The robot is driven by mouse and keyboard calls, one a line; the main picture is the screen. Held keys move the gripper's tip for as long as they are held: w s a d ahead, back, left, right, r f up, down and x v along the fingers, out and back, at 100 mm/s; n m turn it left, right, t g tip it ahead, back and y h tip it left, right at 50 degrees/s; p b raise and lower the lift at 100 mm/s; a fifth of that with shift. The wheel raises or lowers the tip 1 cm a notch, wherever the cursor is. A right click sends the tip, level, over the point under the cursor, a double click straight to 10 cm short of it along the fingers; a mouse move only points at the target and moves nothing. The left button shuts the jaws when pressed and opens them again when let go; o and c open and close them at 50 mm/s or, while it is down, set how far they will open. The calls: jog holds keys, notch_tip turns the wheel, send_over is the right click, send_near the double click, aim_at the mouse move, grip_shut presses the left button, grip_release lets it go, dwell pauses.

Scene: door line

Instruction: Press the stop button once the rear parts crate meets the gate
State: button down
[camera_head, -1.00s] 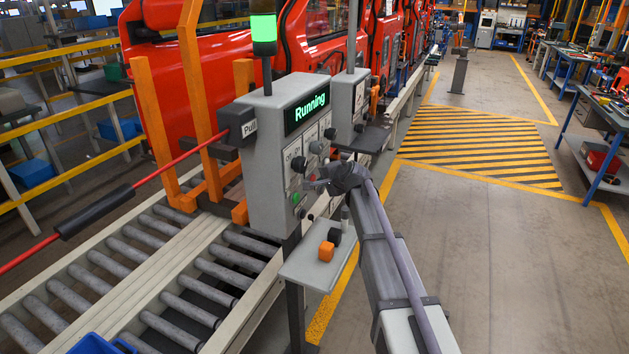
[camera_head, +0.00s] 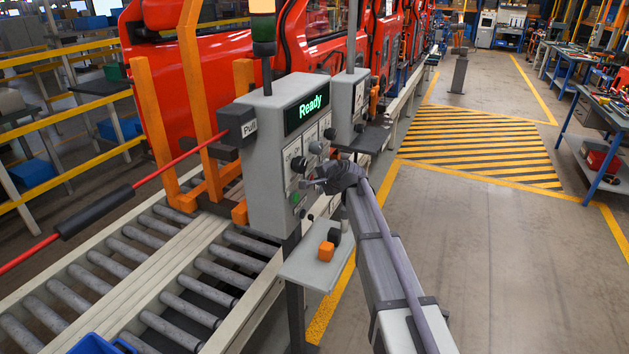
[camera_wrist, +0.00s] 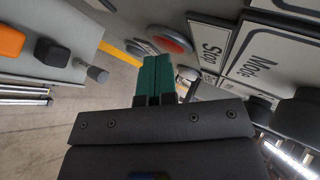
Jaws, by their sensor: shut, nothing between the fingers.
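The grey control box (camera_head: 278,160) carries a display (camera_head: 306,107) reading "Ready". In the wrist view, the round red button (camera_wrist: 168,40) sits near a plate marked "Stop" (camera_wrist: 209,46). My gripper (camera_head: 312,185) is at the front of the box. Its teal fingers (camera_wrist: 160,72) are shut and empty, with their tips close to the red button; I cannot tell if they touch it. The edge of a blue crate (camera_head: 97,344) shows on the rollers at the bottom left, mostly cut off by the frame. I cannot make out where it meets a gate.
The stack light (camera_head: 263,27) above the box is amber. A small shelf (camera_head: 316,264) below holds an orange block (camera_head: 326,251) and a black one. Roller conveyors (camera_head: 130,270) lie left, red car doors (camera_head: 190,75) behind. The floor (camera_head: 500,260) at right is clear.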

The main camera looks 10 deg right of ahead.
dwell(0.3)
jog(key=shift+s+d, duration=0.55)
jog(key=shift+d, duration=0.3)
jog(key=s+d, duration=0.1)
jog(key=d, duration=0.2)
jog(key=s+d, duration=0.1)
jog(key=shift+s+d, duration=0.15)
jog(key=shift+s, duration=0.15)
dwell(0.3)
jog(key=s+f+n+g+h+b, duration=0.1)
jog(key=s+f+n+g+b, duration=0.1)
jog(key=s, duration=1)
jog(key=s+a+f+n+g+h+b, duration=0.1)
jog(key=s+f+n+g, duration=0.4)
jog(key=s, duration=0.8)
jog(key=s+a+f+n+g+h+b, duration=0.1)
jog(key=s+f+n+g+h+b, duration=0.1)
jog(key=s+f, duration=0.6)
jog(key=shift+s+f+n+g+h+b, duration=0.35)
jog(key=shift+s+n+g+b, duration=0.45)
jog(key=shift+s+n+b, duration=1)
